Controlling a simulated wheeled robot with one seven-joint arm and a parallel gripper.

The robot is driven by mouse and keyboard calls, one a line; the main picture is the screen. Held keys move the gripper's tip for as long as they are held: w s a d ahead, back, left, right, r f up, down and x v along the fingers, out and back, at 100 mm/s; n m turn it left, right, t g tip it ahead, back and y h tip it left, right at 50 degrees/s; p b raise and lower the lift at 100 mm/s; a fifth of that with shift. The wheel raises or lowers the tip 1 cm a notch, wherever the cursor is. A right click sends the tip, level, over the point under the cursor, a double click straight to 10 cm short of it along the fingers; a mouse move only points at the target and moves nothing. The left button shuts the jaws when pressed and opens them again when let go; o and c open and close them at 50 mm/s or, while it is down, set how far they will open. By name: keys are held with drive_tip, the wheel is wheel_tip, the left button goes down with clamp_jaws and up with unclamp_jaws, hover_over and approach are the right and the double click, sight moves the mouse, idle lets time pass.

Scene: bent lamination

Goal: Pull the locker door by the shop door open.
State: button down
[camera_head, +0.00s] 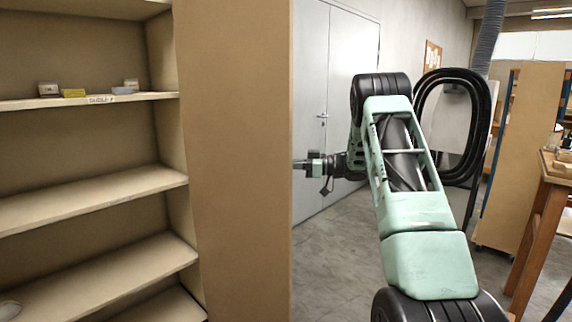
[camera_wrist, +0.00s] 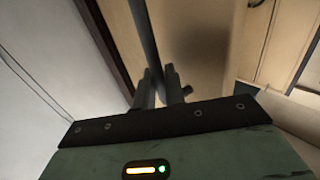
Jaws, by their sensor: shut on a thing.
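The locker door (camera_head: 238,150) is a tan panel standing open to the right of the locker's shelves, its inner face towards me in the head view. My gripper (camera_head: 303,164) is at the door's free edge, partly hidden behind it. In the wrist view, my gripper's two dark fingers (camera_wrist: 160,88) are shut on a long dark bar, which looks like the door handle (camera_wrist: 142,35), in front of a tan surface. The head view hides the handle. The grey double door (camera_head: 335,90), with a lever handle, stands behind my gripper.
The open locker (camera_head: 80,195) has several shelves, with small boxes (camera_head: 74,93) on an upper one. Grey floor (camera_head: 335,250) is clear between the locker door and my arm. A wooden workbench (camera_head: 545,190) and a tan panel (camera_head: 520,150) stand at the right.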

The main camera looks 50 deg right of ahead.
drive_tip(key=shift+w+a+r, duration=0.1)
drive_tip(key=shift+w+r, duration=0.1)
drive_tip(key=shift+w, duration=0.05)
drive_tip(key=c, duration=1.6)
unclamp_jaws()
drive_tip(key=shift+o, duration=0.2)
drive_tip(key=shift+f, duration=0.1)
drive_tip(key=b+v, duration=0.2)
drive_tip(key=v, duration=1.5)
drive_tip(key=shift+d, duration=0.2)
drive_tip(key=shift+s, duration=0.1)
